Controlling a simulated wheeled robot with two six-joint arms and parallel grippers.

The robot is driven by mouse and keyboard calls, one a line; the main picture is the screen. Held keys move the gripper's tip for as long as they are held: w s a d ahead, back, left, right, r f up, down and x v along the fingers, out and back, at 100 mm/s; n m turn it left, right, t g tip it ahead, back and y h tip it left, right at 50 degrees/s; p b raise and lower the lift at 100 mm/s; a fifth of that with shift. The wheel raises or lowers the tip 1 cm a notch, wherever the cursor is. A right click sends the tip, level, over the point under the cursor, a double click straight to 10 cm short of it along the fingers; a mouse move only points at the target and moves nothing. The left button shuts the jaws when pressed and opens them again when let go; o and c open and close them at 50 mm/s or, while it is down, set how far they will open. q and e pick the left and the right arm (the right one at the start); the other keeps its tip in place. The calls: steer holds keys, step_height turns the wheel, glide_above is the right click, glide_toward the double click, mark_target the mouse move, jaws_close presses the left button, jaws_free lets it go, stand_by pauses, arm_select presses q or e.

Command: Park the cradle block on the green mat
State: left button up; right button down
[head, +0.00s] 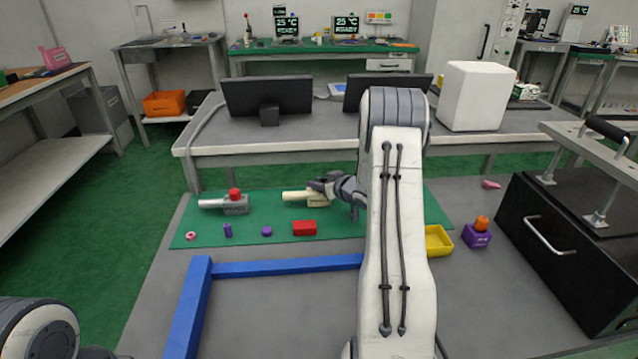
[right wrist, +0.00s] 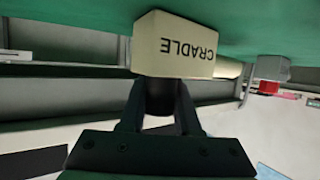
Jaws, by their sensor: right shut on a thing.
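The cradle block is a cream block with a pale rod. In the head view the block (head: 316,201) is on or just above the green mat (head: 275,207), its rod pointing left. In the right wrist view the block (right wrist: 172,46) shows its CRADLE label upside down, right beside the mat (right wrist: 60,15). I cannot tell whether its full base touches the mat. My right gripper (head: 325,187) is shut on the block; its dark fingers (right wrist: 160,98) meet it in the wrist view. My left gripper is outside the view.
On the mat, left of the block, stands a grey fixture (head: 236,206) with a red knob and a pale rod. A red block (head: 304,228) and small purple pieces lie in front. A blue frame (head: 285,266) edges the near side. A yellow tray (head: 438,240) stands right.

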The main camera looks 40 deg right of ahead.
steer(key=c, duration=0.6)
jaws_free()
steer(key=shift+f, duration=0.1)
steer(key=shift+r, duration=0.2)
steer(key=p+v, duration=0.3)
steer(key=v, duration=0.9)
steer(key=w+a+r+n+g, duration=0.25)
steer(key=w+a, duration=0.25)
steer(key=a, duration=0.6)
steer(key=s+a+r+g, duration=0.1)
steer(key=s+a+g, duration=0.1)
steer(key=a, duration=0.6)
steer(key=s+a+r+g, duration=0.1)
steer(key=s+a+g, duration=0.1)
steer(key=a, duration=0.6)
steer(key=s+a+n+g, duration=0.1)
steer(key=s+a+g, duration=0.1)
steer(key=s+a, duration=0.3)
steer(key=s+a+n+g+y, duration=0.1)
steer(key=s+a, duration=0.4)
steer(key=s, duration=0.8)
steer(key=s+a+n+g, duration=0.3)
steer(key=s+a, duration=0.3)
steer(key=s, duration=0.3)
steer(key=shift+s+r+g, duration=0.4)
steer(key=shift+g, duration=0.15)
